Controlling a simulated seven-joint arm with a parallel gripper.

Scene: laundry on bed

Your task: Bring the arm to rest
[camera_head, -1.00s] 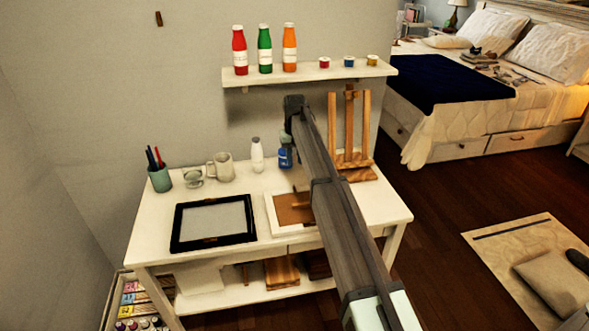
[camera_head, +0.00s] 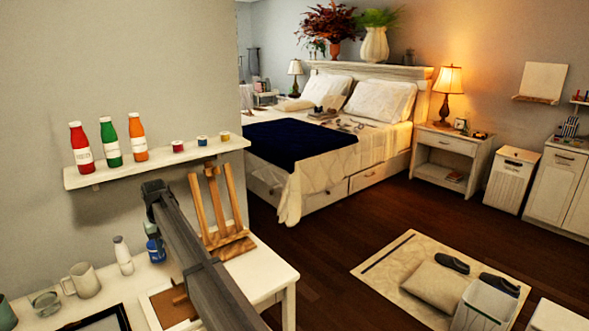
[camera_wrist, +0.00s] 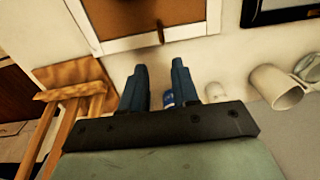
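My arm reaches over the white desk (camera_head: 272,272), with its dark far end high above the back of the desk in the head view. In the wrist view my gripper (camera_wrist: 160,76) shows two dark bluish fingers with a clear gap between them, so it is open. I see nothing clamped in it. A small blue bottle (camera_head: 155,250) stands on the desk close below the arm's far end. Part of it also shows in the wrist view (camera_wrist: 168,98), beyond the gap between the fingers.
A wooden easel (camera_head: 218,215) stands just right of the arm. A white bottle (camera_head: 123,255) and a mug (camera_head: 82,281) stand left. Above is a wall shelf (camera_head: 110,176) with bottles and small jars. A bed (camera_head: 300,195) lies beyond open dark floor (camera_head: 335,253).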

